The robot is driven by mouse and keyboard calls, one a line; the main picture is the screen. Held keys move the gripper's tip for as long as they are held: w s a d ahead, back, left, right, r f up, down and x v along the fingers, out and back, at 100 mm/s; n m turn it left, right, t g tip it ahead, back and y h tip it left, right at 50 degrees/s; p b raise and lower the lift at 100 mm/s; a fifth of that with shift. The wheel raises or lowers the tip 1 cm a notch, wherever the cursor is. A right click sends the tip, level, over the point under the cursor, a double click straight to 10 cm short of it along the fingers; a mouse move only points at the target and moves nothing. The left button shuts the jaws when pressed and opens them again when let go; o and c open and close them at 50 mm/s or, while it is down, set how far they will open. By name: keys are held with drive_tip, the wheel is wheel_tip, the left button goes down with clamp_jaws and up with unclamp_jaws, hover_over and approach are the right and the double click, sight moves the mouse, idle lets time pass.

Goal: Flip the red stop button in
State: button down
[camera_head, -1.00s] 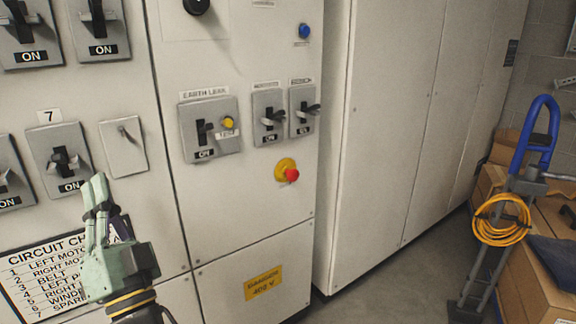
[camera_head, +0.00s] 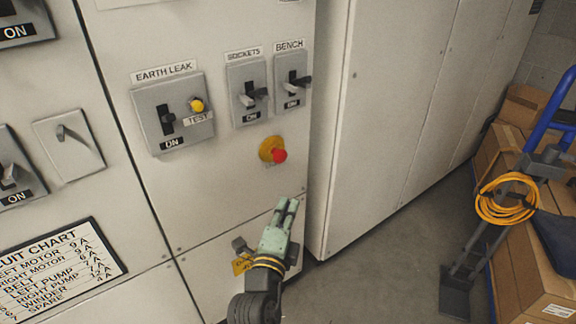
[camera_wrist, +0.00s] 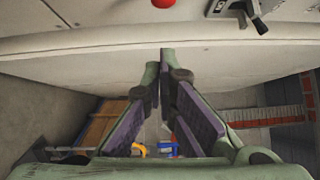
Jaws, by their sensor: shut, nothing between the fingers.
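The red stop button (camera_head: 279,156) stands out from a round yellow plate (camera_head: 267,148) on the pale cabinet panel, below the bench switch. In the wrist view the red button (camera_wrist: 163,3) shows at the top edge, partly cut off. My gripper (camera_head: 288,204) is below the button in the head view, its green fingers pointing up toward the panel. The fingers are shut and empty, and apart from the button. In the wrist view the fingertips (camera_wrist: 166,58) come together below the button.
Above the button are the earth leak switch (camera_head: 172,114) with a yellow test button, the sockets switch (camera_head: 247,93) and the bench switch (camera_head: 292,82). A yellow warning label (camera_head: 242,264) is partly behind my gripper. A hand truck with a coiled orange cable (camera_head: 507,199) stands right.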

sight(278, 154)
drive_tip(key=a+b+x, duration=0.1)
drive_tip(key=b+x, duration=0.1)
drive_tip(key=x, duration=0.4)
drive_tip(key=a+b+x, duration=0.2)
drive_tip(key=x, duration=0.5)
drive_tip(key=shift+w, duration=0.35)
drive_tip(key=shift+a+b, duration=0.1)
drive_tip(key=shift+b, duration=0.25)
